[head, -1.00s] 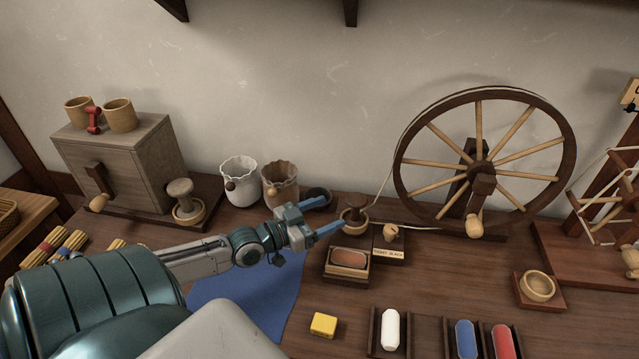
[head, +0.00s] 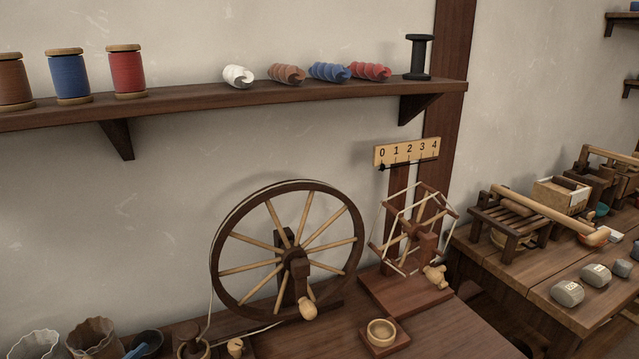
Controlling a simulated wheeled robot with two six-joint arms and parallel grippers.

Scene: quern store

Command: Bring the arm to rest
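Only a small blue tip of my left gripper (head: 137,350) shows at the bottom left edge of the head view. My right gripper is not in view.
A spinning wheel (head: 293,262), a small reel (head: 415,230) and a wooden bowl (head: 381,332) stand on the table. A shelf (head: 190,101) above holds spools and wool rolls. Another table (head: 510,275) with grey weights is at the right.

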